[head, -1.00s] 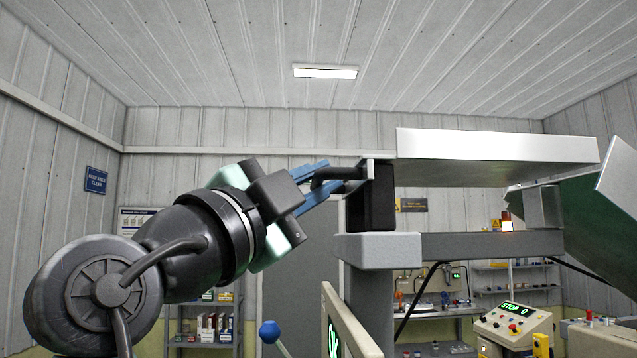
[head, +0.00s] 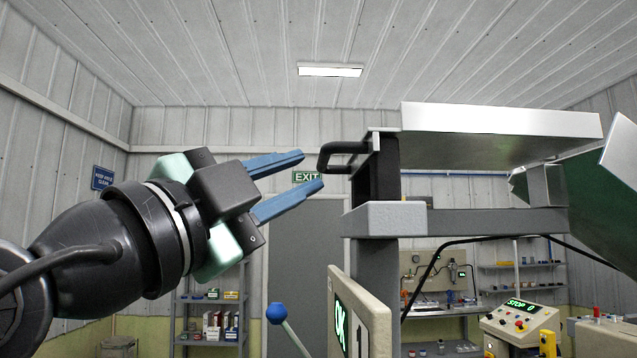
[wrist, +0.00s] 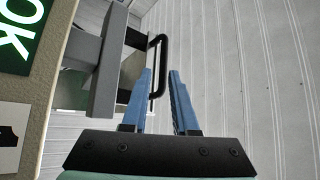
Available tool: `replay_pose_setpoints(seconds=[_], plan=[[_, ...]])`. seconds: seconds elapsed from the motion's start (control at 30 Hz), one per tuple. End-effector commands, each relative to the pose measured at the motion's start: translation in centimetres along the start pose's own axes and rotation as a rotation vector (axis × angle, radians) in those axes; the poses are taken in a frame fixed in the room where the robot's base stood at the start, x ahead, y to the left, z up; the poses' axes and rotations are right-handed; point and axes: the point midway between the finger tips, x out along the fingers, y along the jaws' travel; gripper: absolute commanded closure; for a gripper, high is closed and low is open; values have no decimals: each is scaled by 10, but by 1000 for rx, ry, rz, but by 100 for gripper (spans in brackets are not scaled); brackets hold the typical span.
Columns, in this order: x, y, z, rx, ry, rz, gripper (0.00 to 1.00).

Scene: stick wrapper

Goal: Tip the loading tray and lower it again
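The loading tray (head: 500,122) is a pale metal slab with a bright front edge, high on the machine at right. My gripper (head: 312,170) is open and empty. Its two blue fingers point at the handle from the left, with a small gap to it in the head view. In the wrist view my fingertips (wrist: 160,72) appear on either side of the handle's near part.
A grey post cap (head: 383,219) and a panel with an OK display (head: 340,320) stand below the handle. A blue-knobbed lever (head: 278,313) rises below my gripper. A green sloping chute (head: 590,200) is at right.

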Motion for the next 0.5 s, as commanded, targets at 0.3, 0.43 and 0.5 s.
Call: replay_pose_setpoints(seconds=[0.3,0.43,0.5], plan=[[-60,2,2,0,-2,-1,73],[-69,1,1,-1,-1,0,73],[-70,0,1,-1,-1,0,73]])
